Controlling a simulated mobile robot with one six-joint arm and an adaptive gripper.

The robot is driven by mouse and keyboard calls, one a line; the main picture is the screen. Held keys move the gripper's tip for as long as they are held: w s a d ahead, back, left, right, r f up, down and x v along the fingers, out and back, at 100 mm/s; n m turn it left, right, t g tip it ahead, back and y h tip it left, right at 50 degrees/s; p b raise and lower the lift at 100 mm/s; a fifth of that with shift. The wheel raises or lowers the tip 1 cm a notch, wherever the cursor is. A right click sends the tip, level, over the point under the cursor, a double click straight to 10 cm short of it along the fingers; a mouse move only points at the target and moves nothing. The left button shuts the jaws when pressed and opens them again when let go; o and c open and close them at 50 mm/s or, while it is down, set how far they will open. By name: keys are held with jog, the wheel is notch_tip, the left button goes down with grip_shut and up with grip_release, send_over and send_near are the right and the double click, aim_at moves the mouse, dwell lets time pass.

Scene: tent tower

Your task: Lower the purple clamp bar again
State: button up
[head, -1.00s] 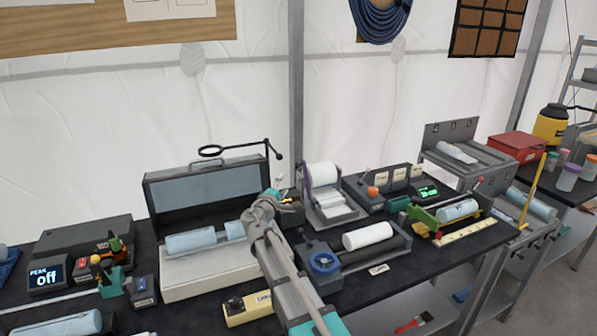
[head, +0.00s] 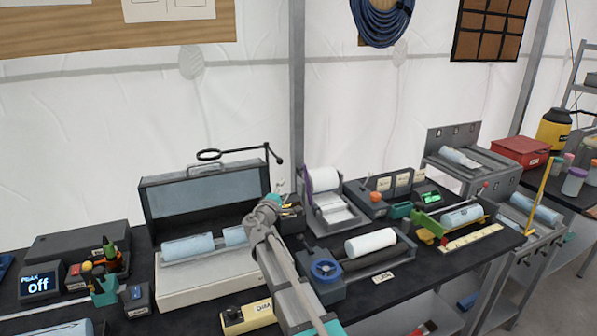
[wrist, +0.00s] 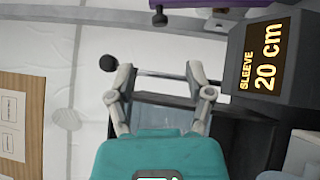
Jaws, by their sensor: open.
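In the wrist view, a purple strip (wrist: 195,3) crosses the top edge, mostly cut off. My gripper (head: 282,187) is to the left of the stand in the head view, apart from the purple bar as far as I can see. In the wrist view my gripper (wrist: 158,72) has its two fingers spread with nothing held between them.
A dark box with an orange "SLEEVE 20 cm" display (wrist: 262,62) is close on the right in the wrist view. An open case (head: 205,193) stands left of my arm. A black-ringed magnifier (head: 210,155) reaches above it. A blue-knobbed roller unit (head: 326,270) is right of my arm.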

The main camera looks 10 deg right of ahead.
aim_at(297, 170)
jog(key=p+x, duration=0.1)
jog(key=x, duration=1.1)
jog(key=shift+w+d, duration=0.1)
jog(key=shift+w, duration=0.1)
grip_shut()
